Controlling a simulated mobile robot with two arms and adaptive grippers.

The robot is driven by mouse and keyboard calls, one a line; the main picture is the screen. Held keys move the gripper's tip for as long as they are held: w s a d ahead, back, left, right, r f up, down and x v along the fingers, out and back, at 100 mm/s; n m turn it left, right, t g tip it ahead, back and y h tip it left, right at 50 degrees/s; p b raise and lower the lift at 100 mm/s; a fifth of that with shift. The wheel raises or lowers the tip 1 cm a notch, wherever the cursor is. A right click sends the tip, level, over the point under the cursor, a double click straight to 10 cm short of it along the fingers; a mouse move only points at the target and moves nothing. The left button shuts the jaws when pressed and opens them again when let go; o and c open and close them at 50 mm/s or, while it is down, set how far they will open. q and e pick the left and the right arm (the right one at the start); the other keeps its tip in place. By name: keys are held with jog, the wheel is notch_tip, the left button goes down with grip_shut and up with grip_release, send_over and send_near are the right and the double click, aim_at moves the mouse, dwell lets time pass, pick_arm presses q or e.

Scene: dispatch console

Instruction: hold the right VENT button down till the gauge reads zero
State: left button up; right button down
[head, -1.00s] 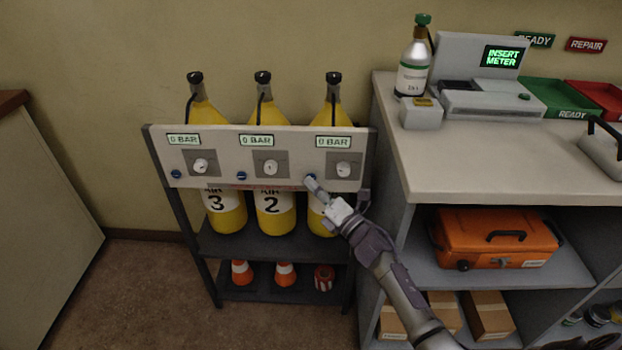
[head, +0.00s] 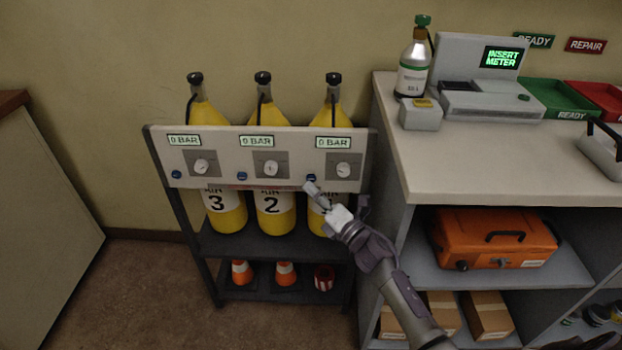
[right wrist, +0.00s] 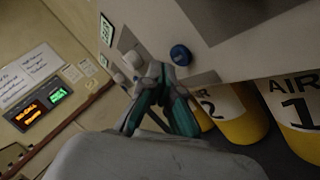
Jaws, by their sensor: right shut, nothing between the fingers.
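The right blue VENT button (head: 311,177) sits at the lower left of the right gauge (head: 343,170) on the grey panel (head: 215,148). The display (head: 333,142) above that gauge reads 0 BAR. My right gripper (head: 309,186) is shut and empty, its tip just below and in front of the button; a small gap seems to show between them. In the right wrist view the fingers (right wrist: 155,75) are shut, with a blue button (right wrist: 181,55) beside them, uncovered. My left gripper is not in view.
The other two displays also read 0 BAR. Yellow cylinders (head: 275,215) stand behind the panel, with small cones (head: 285,273) on the shelf below. A counter (head: 450,170) with a meter station (head: 485,85) stands close on the right. The floor (head: 140,290) at left is clear.

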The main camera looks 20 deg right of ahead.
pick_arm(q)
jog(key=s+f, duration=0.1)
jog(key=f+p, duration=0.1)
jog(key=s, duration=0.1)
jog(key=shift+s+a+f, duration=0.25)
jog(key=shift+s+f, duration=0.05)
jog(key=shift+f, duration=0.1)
pick_arm(e)
jog(key=s, duration=0.1)
jog(key=s+a, duration=0.1)
jog(key=s, duration=0.1)
jog(key=s+a, duration=0.1)
jog(key=shift+s, duration=0.35)
